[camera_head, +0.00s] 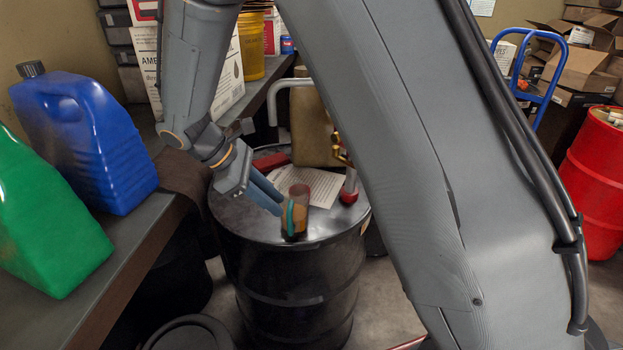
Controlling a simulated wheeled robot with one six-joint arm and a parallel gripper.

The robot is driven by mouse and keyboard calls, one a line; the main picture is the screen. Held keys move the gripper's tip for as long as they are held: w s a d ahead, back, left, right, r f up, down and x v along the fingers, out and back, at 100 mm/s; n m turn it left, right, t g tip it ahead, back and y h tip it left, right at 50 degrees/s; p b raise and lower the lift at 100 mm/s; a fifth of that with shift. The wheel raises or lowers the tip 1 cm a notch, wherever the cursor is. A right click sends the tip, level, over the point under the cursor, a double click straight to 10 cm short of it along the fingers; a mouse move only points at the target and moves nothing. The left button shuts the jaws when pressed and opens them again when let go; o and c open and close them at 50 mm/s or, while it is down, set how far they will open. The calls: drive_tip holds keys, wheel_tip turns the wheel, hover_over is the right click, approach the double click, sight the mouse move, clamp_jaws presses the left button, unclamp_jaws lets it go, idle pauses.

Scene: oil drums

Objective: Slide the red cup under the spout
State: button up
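A brass-coloured spout (341,152) shows behind and to the right of the cup, beside a tan container (311,130). My arm link partly hides the spout area.
A printed sheet (310,184) lies on the lid behind the cup. Blue (90,140) and green (45,220) jugs stand on the left bench. A red drum (593,185) stands far right.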

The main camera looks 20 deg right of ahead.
drive_tip(key=s+d+m+y, duration=0.6)
drive_tip(key=s+d+m, duration=0.1)
drive_tip(key=s+m, duration=0.15)
drive_tip(key=s+d+f+m+t+y+b, duration=0.1)
drive_tip(key=s+d+f+m+b, duration=0.2)
drive_tip(key=f+m+b, duration=0.3)
drive_tip(key=shift+s+d+f+t+b, duration=0.2)
drive_tip(key=shift+s+f+t+b, duration=0.1)
drive_tip(key=shift+f+b, duration=1.75)
